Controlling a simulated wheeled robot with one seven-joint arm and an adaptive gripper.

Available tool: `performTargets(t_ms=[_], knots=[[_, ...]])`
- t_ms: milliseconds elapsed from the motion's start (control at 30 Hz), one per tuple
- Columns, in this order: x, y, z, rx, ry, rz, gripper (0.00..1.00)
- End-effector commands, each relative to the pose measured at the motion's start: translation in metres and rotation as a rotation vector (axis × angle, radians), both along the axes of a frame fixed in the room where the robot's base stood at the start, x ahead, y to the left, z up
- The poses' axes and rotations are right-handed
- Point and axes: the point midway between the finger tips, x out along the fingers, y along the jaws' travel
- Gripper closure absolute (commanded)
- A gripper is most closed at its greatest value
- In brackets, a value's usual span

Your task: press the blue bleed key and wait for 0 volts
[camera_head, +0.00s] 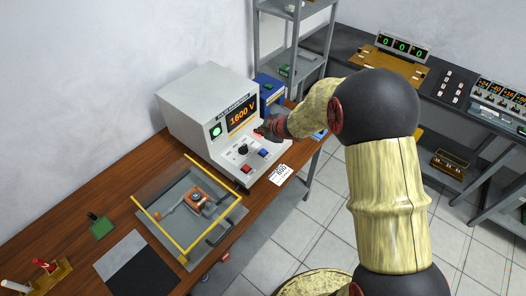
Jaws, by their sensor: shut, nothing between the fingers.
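A grey pulse magnetizer box (205,112) stands on the wooden bench, its display (243,115) reading 1600 V in orange. A green round lamp (216,131) glows beside the display. On its sloped front are a black knob (243,149), a red key (246,169) and a blue key (263,153). My gripper (262,133) is shut and empty, at the right part of the sloped front, up and slightly left of the blue key. Whether it touches the panel I cannot tell.
A clear-lidded tray with yellow edges (159,229) holds a small orange-and-metal fixture (196,200). A white card (280,174) lies at the bench edge. A blue box (270,90) stands behind my gripper. A grey shelf rack (292,50) stands at the back.

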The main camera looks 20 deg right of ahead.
Motion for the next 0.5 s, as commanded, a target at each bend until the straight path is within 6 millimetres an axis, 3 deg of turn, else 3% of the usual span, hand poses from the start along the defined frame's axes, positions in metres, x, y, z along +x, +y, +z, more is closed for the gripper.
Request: performTargets(t_ms=[267,500], knots=[[0.0,0.0,-0.014,-0.001,0.001,-0.001,1.0],[0.0,0.0,-0.04,-0.001,0.001,-0.001,1.0]])
